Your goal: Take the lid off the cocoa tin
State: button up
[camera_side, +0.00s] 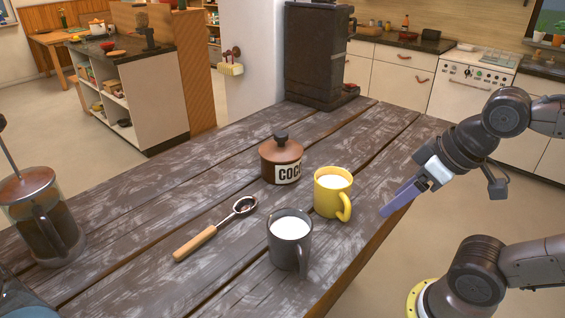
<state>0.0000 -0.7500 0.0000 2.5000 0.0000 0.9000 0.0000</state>
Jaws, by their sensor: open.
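The cocoa tin (289,172) stands upright near the middle of the wooden table, with part of its "COCO" label showing. Its brown lid (281,149) with a dark knob (280,138) sits on top of it. My gripper (389,211) is open and empty at the right edge of the table, pointing down and left. It is well to the right of the tin, with the yellow mug between them.
A yellow mug (333,197) and a dark grey mug (288,244), both with white contents, stand in front of the tin. A wooden-handled scoop (200,240) lies left of them. A French press (42,220) stands far left; a dark machine (317,60) stands behind.

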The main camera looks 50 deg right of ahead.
dwell(0.3)
jog(key=w+r+m+g, duration=0.2)
jog(key=w+r+m, duration=0.5)
jog(key=r, duration=0.4)
jog(key=w+r+m+g, duration=0.1)
jog(key=w+r+m, duration=0.3)
jog(key=r+m, duration=0.5)
jog(key=m+g, duration=0.3)
send_over(281, 133)
jog(key=f, duration=1.2)
jog(key=shift+w+f, duration=0.25)
jog(key=shift+s+f, duration=0.15)
jog(key=shift+f, duration=1.2)
jog(key=shift+s+f, duration=0.15)
jog(key=shift+f, duration=1.2)
